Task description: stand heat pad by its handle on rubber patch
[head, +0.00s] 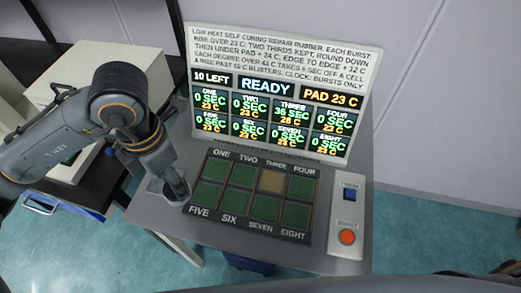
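The dark rubber patch board (217,198) lies on the grey bench top, with eight cells labelled ONE to EIGHT. Cell THREE (271,180) is tan-brown; the other cells are green. My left gripper (178,192) points down at the bench's left side, just left of the board and apart from cell THREE. Its fingers are small and dark against a pale item below, so whether they hold anything is unclear. I cannot clearly make out the heat pad or its handle. My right gripper is not in view.
A screen (215,61) behind the board reads READY, 10 LEFT, PAD 23 C; THREE shows 36 SEC, 26 C, the others 0 SEC, 23 C. A white control box (345,213) right of the board has a blue switch and an orange BURST button (347,237).

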